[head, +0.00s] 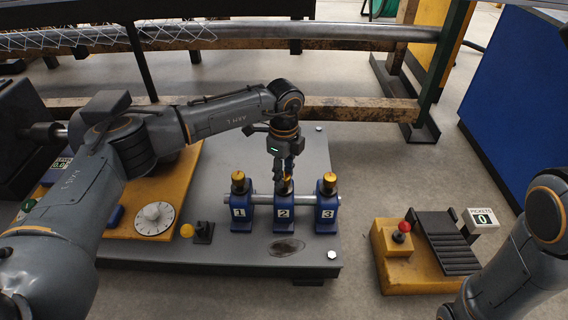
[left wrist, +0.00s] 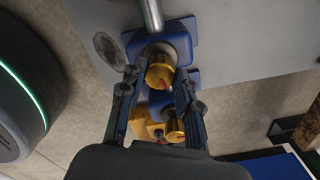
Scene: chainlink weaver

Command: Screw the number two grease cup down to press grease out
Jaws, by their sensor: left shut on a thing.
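The number two block (head: 283,213) is blue with a white "2". It stands between the number one block (head: 241,213) and the number three block (head: 326,212). Its gold grease cup (head: 284,186) is on top, partly hidden by my left gripper (head: 285,171), which comes straight down over it. In the left wrist view, the gripper's two dark fingers (left wrist: 157,76) are on opposite sides of the gold cup (left wrist: 160,73), shut on it. A red mark shows on the cup's top. A second gold cup (left wrist: 175,135) shows below it. My right gripper is out of view.
Gold cups stand close by on block one (head: 238,177) and block three (head: 329,180). A steel rod (head: 262,198) links the blocks. A white dial (head: 153,218) stands left; a yellow pedestal with a red knob (head: 404,226) stands right. A rusty beam (head: 350,108) runs behind.

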